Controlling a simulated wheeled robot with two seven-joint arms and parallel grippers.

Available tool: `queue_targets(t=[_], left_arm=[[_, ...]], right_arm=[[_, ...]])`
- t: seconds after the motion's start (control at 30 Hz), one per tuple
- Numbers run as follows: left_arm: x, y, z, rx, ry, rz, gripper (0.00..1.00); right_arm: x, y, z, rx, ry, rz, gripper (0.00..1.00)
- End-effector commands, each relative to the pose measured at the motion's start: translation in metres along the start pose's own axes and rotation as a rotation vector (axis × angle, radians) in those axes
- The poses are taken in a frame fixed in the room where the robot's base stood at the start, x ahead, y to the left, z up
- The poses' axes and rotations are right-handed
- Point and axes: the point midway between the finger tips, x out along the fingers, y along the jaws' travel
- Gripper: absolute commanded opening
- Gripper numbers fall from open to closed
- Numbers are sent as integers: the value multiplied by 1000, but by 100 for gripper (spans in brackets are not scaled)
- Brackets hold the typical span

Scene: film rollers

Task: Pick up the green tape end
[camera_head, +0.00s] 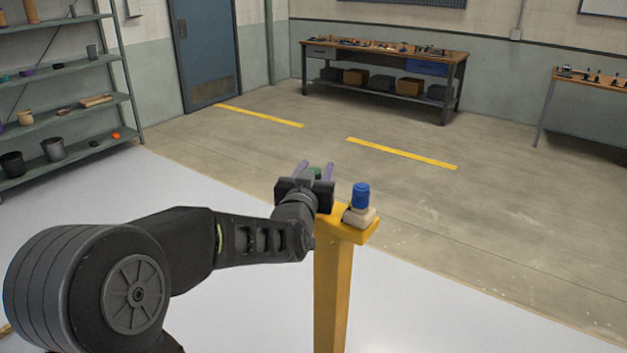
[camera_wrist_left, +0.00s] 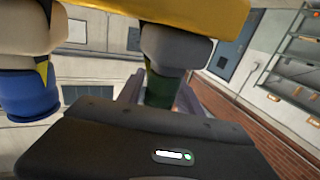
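In the left wrist view the green tape end (camera_wrist_left: 163,90) joins a grey-beige base against the yellow top (camera_wrist_left: 205,14). My left gripper (camera_head: 315,170) has its purple fingers on either side of the green piece. The left gripper (camera_wrist_left: 163,92) also shows in the wrist view. The contact is too small and partly hidden to tell whether the fingers press on it. My right gripper is not in view.
A blue-capped piece (camera_head: 361,197) on a beige base stands close to the right of my left gripper, on the yellow stand (camera_head: 334,290). It also shows in the left wrist view (camera_wrist_left: 30,95). Shelves (camera_head: 60,70) and a workbench (camera_head: 385,60) stand far back. The floor between is clear.

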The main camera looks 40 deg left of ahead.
Motion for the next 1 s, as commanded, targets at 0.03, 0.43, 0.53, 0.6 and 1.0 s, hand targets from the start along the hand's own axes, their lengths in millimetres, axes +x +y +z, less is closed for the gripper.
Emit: queue_targets(t=[0.03, 0.43, 0.53, 0.6, 1.0], left_arm=[[0, 0, 0, 0, 0, 0, 37], [0, 0, 0, 0, 0, 0, 4], [0, 0, 0, 0, 0, 0, 0], [0, 0, 0, 0, 0, 0, 0], [0, 0, -12, 3, 4, 0, 0]], right_arm=[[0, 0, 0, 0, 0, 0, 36], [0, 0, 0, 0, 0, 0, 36], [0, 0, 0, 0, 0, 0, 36], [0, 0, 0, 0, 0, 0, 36], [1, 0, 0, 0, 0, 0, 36]])
